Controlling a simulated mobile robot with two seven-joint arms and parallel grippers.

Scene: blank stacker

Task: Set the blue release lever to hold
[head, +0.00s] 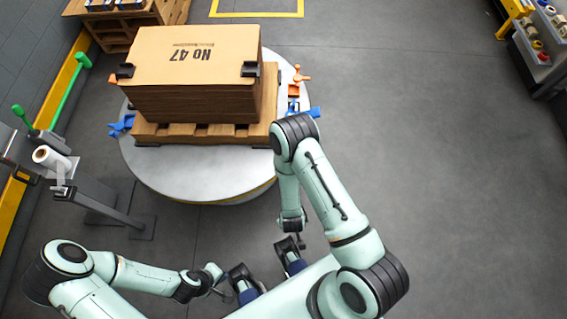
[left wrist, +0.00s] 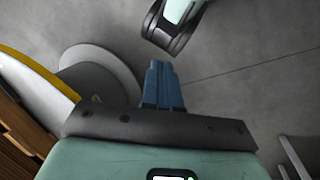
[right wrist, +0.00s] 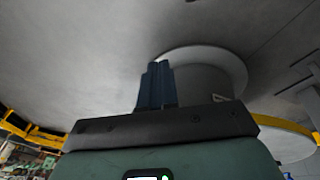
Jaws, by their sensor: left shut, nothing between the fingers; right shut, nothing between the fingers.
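One blue lever-like part (head: 120,125) is at the left side of the pallet on the round turntable. My left gripper (head: 249,295) and right gripper (head: 297,267) are both close to my body, well short of the turntable and apart from both blue parts. Left fingers (left wrist: 160,70) and right fingers (right wrist: 158,70) are together and empty in the wrist views.
A cardboard stack (head: 195,65) marked "No 47" sits on the wooden pallet (head: 200,134) on the turntable (head: 190,180). Orange handles (head: 301,76) flank it. A stand with a white roll (head: 52,158) and a green-handled device (head: 66,90) are at left. The right floor is clear.

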